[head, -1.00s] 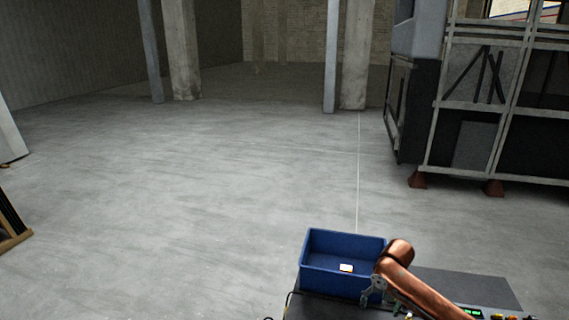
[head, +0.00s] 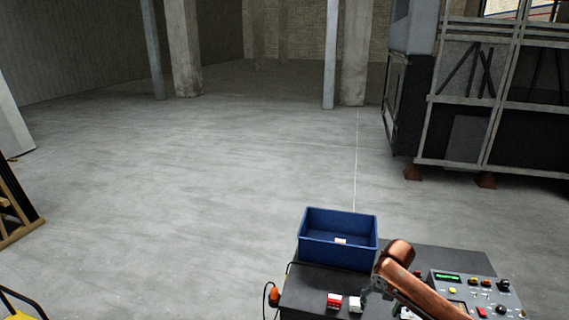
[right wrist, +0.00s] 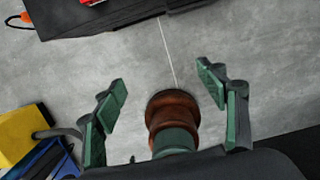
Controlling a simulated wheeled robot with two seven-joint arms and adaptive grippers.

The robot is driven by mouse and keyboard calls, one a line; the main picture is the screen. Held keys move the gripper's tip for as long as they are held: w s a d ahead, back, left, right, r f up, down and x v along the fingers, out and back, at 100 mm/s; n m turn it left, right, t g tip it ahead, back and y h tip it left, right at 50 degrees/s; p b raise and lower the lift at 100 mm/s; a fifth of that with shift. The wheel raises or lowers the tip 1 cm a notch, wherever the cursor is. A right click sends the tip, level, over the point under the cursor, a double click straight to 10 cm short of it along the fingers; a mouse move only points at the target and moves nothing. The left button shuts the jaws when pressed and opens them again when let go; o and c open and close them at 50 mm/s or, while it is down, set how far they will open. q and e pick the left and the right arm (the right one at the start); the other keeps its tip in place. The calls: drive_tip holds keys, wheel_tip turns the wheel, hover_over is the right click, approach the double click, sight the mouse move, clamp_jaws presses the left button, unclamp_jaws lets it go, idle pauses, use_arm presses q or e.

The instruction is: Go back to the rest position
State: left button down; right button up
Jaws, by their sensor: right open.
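The bin stands at the back of a dark table (head: 440,258) and holds a small pale item (head: 341,240). My left gripper is not in view.
A red-and-white block (head: 334,300) and a white block (head: 355,304) sit on the table. A grey control box (head: 470,290) stands at its right. An orange plug (head: 273,294) is at the left edge. Open floor (head: 180,200) lies left; a framed rack (head: 470,100) stands behind.

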wheel_tip(320, 180, down, 26)
drive_tip(key=w+d+f+m+t+y+b, duration=0.1)
drive_tip(key=w+d+m+y+b, duration=0.2)
drive_tip(key=m, duration=0.7)
drive_tip(key=s+d+f+m+h+b, duration=0.1)
drive_tip(key=s+d+f+m+b, duration=0.15)
drive_tip(key=s+f+m, duration=0.7)
drive_tip(key=s+d+f+h+b, duration=0.1)
drive_tip(key=s+d+f+b, duration=0.2)
drive_tip(key=f, duration=1.3)
drive_tip(key=s+f+m+h+b, duration=0.1)
drive_tip(key=s+f+m, duration=0.2)
drive_tip(key=s+f, duration=0.8)
drive_tip(key=s+f+m+b, duration=0.1)
drive_tip(key=s+f+m, duration=0.3)
drive_tip(key=s+f, duration=0.7)
use_arm(q)
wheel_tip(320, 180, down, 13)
drive_tip(key=b, duration=0.2)
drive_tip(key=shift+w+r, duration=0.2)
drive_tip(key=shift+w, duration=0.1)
use_arm(e)
drive_tip(key=s+a+f+m, duration=0.2)
drive_tip(key=s+f, duration=0.1)
drive_tip(key=s, duration=1.1)
drive_tip(key=s+a+f+m+g, duration=0.1)
drive_tip(key=s+a+f+m, duration=0.2)
drive_tip(key=s, duration=1.1)
drive_tip(key=shift+a, duration=0.3)
drive_tip(key=shift+f, duration=0.1)
